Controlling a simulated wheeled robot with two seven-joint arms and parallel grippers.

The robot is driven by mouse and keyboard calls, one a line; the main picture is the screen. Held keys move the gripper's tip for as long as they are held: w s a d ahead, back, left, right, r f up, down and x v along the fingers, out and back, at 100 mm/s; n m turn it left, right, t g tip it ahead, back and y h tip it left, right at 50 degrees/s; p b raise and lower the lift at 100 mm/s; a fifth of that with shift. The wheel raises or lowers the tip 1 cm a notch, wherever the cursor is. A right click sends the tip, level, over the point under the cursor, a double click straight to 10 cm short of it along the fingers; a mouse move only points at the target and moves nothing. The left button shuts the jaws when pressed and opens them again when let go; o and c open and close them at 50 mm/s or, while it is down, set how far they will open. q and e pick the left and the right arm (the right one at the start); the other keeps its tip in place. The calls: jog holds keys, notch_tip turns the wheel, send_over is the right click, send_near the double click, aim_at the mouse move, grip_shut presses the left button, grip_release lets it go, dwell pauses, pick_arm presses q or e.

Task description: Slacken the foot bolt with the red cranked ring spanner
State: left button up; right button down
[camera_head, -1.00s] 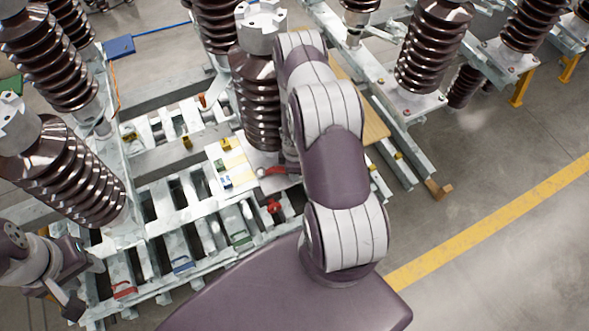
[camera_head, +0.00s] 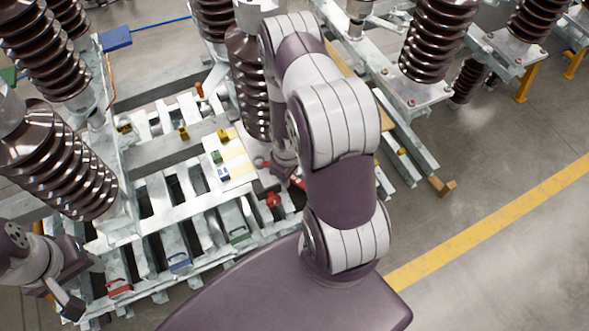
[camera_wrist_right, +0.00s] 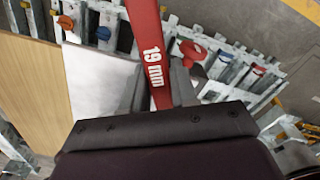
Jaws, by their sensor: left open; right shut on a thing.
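The red cranked ring spanner (camera_wrist_right: 152,48), marked "19 mm", is held in my right gripper (camera_wrist_right: 160,88). It runs up out of the top of the right wrist view, so its far end is not seen there. In the head view a bit of red (camera_head: 298,183) shows beside my right arm, low by the foot of the middle brown insulator (camera_head: 252,92). My right gripper is mostly hidden behind that arm. I cannot make out the foot bolt in either view. My left gripper (camera_head: 72,304) is open and empty at the lower left, away from the spanner.
A red knob-like part (camera_head: 273,200) sits just below the insulator foot. A pale board (camera_head: 238,172) with small coloured blocks lies to its left on the slatted metal frame. Other ribbed insulators (camera_head: 58,165) stand left and right.

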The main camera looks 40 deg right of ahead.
jog(key=a+m+b, duration=0.2)
jog(key=a+m, duration=0.3)
jog(key=shift+a+f+b, duration=0.1)
jog(key=shift+f+b, duration=0.05)
jog(key=shift+b, duration=0.15)
jog(key=shift+a+r+m, duration=0.15)
jog(key=shift+r+m, duration=0.05)
jog(key=shift+m, duration=0.3)
jog(key=b, duration=0.6)
jog(key=shift+f+b, duration=0.3)
jog(key=shift+f, duration=0.05)
jog(key=shift+r+p, duration=0.4)
pick_arm(q)
notch_tip(320, 180, down, 9)
jog(key=shift+f, duration=0.2)
jog(key=shift+r+p, duration=0.25)
jog(key=shift+p, duration=0.1)
jog(key=shift+f+b, duration=0.85)
pick_arm(e)
jog(key=shift+f, duration=1.15)
